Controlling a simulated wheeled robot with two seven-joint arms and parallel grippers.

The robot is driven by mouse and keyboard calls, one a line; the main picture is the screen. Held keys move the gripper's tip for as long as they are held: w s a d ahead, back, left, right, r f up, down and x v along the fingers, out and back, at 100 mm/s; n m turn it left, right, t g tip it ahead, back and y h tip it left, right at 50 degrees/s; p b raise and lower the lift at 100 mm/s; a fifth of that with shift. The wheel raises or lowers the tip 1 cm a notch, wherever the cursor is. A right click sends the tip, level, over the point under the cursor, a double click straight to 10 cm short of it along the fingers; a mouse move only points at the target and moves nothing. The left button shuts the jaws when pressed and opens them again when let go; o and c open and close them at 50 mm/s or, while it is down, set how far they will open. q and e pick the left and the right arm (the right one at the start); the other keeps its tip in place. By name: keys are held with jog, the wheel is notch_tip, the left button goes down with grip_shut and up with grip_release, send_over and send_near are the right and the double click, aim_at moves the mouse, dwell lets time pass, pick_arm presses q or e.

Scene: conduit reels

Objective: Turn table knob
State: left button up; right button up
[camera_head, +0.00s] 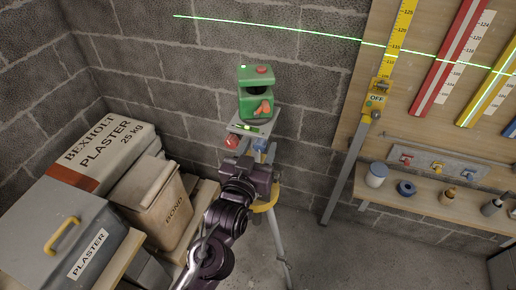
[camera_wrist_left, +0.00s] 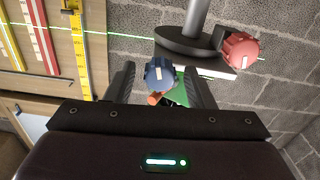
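A green laser level (camera_head: 257,92) with an orange knob (camera_head: 263,107) on its front stands on a small tripod table (camera_head: 240,128). A red knob (camera_head: 231,142) sits at the table's left side and a blue knob (camera_head: 260,145) at its front. My left gripper (camera_head: 258,158) is just below and in front of the blue knob. In the left wrist view, its two fingers (camera_wrist_left: 160,72) are apart, with the blue knob (camera_wrist_left: 160,75) appearing between them and gaps at both sides. I cannot tell if either finger touches it. The red knob (camera_wrist_left: 240,50) is outside the fingers. My right gripper is not in view.
A leaning grey post with a yellow "OFF" box (camera_head: 376,101) stands right of the tripod (camera_head: 280,235). A shelf (camera_head: 430,205) with small jars is at right. Floor between is clear.

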pick_arm(q)
jog(key=shift+s+a+f, duration=0.1)
jog(key=shift+s+a, duration=0.05)
jog(key=shift+s, duration=0.2)
jog(key=b+v, duration=0.2)
jog(key=v, duration=0.5)
